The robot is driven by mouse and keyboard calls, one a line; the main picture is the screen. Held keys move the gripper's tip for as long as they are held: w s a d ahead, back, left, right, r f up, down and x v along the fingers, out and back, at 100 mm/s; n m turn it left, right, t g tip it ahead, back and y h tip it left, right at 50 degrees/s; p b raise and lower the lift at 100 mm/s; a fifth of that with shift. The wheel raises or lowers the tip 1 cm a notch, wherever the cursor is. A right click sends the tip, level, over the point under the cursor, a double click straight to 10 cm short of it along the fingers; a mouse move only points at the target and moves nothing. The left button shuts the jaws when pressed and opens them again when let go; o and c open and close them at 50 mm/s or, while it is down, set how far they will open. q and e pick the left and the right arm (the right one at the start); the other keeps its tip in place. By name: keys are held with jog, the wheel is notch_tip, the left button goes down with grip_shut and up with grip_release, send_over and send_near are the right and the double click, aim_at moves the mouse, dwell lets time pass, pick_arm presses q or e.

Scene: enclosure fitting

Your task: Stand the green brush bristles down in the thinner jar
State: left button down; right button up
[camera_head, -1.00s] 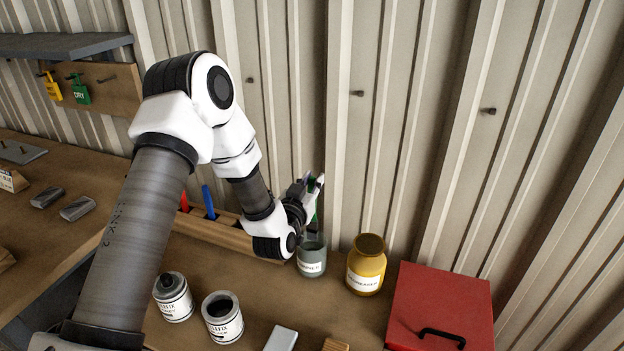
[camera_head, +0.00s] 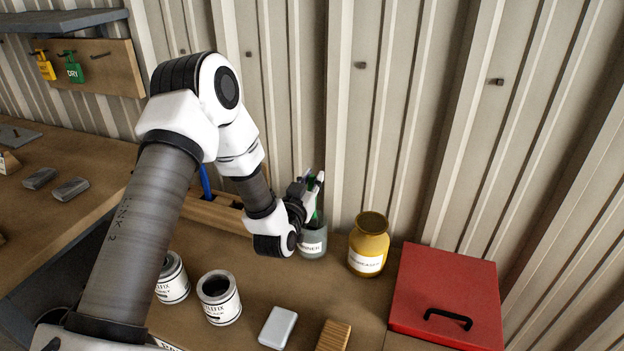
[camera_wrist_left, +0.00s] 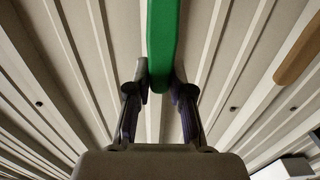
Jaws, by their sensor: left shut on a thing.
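The thinner jar (camera_head: 313,245) is a grey jar with a white label, standing upright on the bench near the wall. My left gripper (camera_head: 314,186) is above the jar and shut on the green brush (camera_head: 314,216). The brush runs down from the fingers to the jar's mouth. Its bristles are hidden, and I cannot tell how deep they sit. In the left wrist view, the green handle (camera_wrist_left: 164,45) stands between the two fingertips (camera_wrist_left: 160,84). My right gripper is not in view.
A yellow jar (camera_head: 369,247) stands close to the right of the thinner jar. Further right is a red box (camera_head: 447,290). A wooden rack (camera_head: 216,215) holds a blue handle (camera_head: 205,181). White-labelled tins (camera_head: 219,298) stand in front. Small tags hang on a board (camera_head: 103,70).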

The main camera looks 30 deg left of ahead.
pick_arm(q)
jog(key=c, duration=1)
grip_release()
jog(key=shift+o, duration=0.2)
jog(key=v, duration=1.2)
